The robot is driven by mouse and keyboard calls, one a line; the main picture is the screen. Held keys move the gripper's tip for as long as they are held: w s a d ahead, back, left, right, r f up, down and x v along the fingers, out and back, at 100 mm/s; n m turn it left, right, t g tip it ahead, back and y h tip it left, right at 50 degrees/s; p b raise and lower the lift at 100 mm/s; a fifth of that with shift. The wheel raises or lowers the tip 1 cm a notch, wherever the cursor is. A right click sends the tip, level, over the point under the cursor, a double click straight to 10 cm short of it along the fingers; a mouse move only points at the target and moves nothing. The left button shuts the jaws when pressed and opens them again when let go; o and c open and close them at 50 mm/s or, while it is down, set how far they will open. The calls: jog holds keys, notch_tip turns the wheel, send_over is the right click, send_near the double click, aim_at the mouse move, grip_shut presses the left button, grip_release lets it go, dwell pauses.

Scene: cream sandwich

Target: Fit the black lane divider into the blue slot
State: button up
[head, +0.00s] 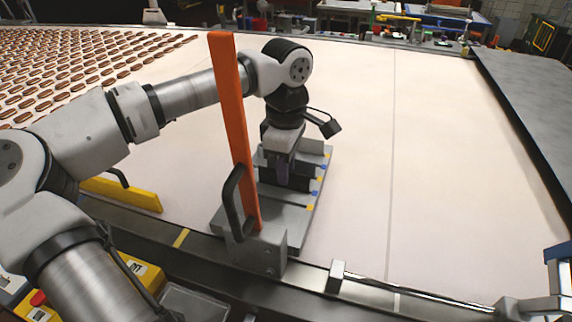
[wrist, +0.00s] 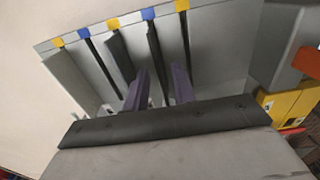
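The grey slotted plate (head: 299,222) lies at the conveyor's near edge, with yellow and blue marks along its right side. In the wrist view, a black lane divider (wrist: 153,55) stands in line with the blue mark (wrist: 148,13), on the plate (wrist: 212,50). My gripper (wrist: 160,80) has one purple finger on each side of this divider. A gap shows beside the right finger, so it looks open around the divider. In the head view, my gripper (head: 283,172) is low over the plate. The divider's lower edge is hidden, so its seating depth cannot be told.
An upright orange bar (head: 236,130) with a black handle stands in front of the plate, close to my arm. A yellow bar (head: 125,193) lies at left. Sandwich cookies (head: 60,75) fill the far left belt. The belt at right is clear.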

jog(key=shift+r, duration=0.1)
jog(key=shift+r+p, duration=0.3)
jog(key=shift+p, duration=0.05)
notch_tip(320, 180, up, 12)
jog(key=shift+r+b, duration=0.2)
jog(key=shift+b, duration=0.25)
